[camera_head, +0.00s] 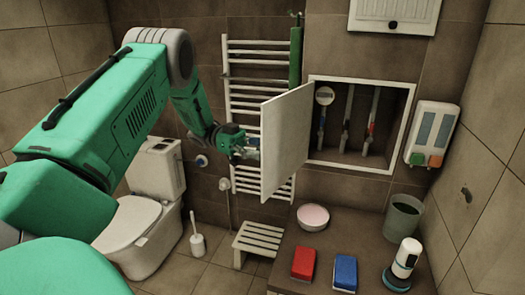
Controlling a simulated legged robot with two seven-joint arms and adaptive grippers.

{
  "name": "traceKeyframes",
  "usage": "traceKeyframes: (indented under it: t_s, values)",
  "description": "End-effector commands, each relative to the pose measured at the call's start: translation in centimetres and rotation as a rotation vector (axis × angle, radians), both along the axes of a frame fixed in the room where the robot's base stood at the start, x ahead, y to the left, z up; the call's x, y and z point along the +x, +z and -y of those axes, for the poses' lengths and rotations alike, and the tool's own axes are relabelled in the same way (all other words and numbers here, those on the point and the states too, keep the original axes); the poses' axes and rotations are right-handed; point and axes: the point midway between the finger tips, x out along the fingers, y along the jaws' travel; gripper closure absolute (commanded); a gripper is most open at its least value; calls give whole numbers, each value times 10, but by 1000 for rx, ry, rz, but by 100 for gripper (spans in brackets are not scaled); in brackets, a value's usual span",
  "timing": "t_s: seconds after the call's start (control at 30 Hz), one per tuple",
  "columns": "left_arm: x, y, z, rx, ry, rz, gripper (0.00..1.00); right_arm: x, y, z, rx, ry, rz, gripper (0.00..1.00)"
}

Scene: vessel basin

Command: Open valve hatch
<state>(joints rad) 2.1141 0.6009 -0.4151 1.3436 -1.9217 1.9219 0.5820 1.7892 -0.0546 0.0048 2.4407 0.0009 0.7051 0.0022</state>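The white valve hatch door (287,140) stands swung out to the left from its frame. Behind it a recess (358,160) in the tiled wall shows several pipes with valves and a round gauge (324,96). My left gripper (250,148) is at the left side of the door, near its outer edge. I cannot tell whether it touches the door, and its fingers are too small to read. My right gripper is not in view.
A white towel rail (243,85) stands behind my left gripper. A toilet (150,210) is below my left arm.

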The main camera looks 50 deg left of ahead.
Motion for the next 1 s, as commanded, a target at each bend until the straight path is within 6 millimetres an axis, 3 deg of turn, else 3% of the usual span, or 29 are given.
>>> traceKeyframes:
  t_s: [0.27, 0.7, 1.0]
  values:
    - [-2, -1, -10, 3, 1, -1, 57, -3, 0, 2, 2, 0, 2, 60]
    - [-21, -5, -101, -3, 5, 3, 57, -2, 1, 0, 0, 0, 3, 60]
    - [-24, -3, -117, 0, -1, -1, 57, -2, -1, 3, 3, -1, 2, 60]
